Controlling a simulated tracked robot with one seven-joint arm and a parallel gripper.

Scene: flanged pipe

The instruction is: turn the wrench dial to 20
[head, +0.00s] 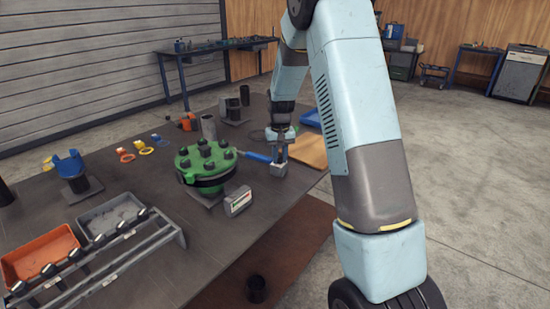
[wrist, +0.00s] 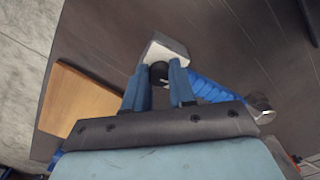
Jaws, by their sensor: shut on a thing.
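The blue wrench (head: 257,157) lies with its left end near the green flanged pipe (head: 207,163) and its right end at my gripper (head: 280,158). In the wrist view its ribbed blue handle (wrist: 215,91) runs right to a metal end. My gripper (wrist: 160,72) is shut on a round black dial (wrist: 158,71) at the near end of the wrench. A pale grey block (wrist: 167,48) is just beyond the fingertips; it also shows under the gripper in the head view (head: 278,170). The dial's marks and setting cannot be read.
A small box with a display (head: 238,201) stands in front of the pipe. A wooden board (head: 309,150) lies right of my gripper. An orange bin (head: 40,253), a grey bin (head: 111,215) and a metal rack (head: 110,258) fill the near left.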

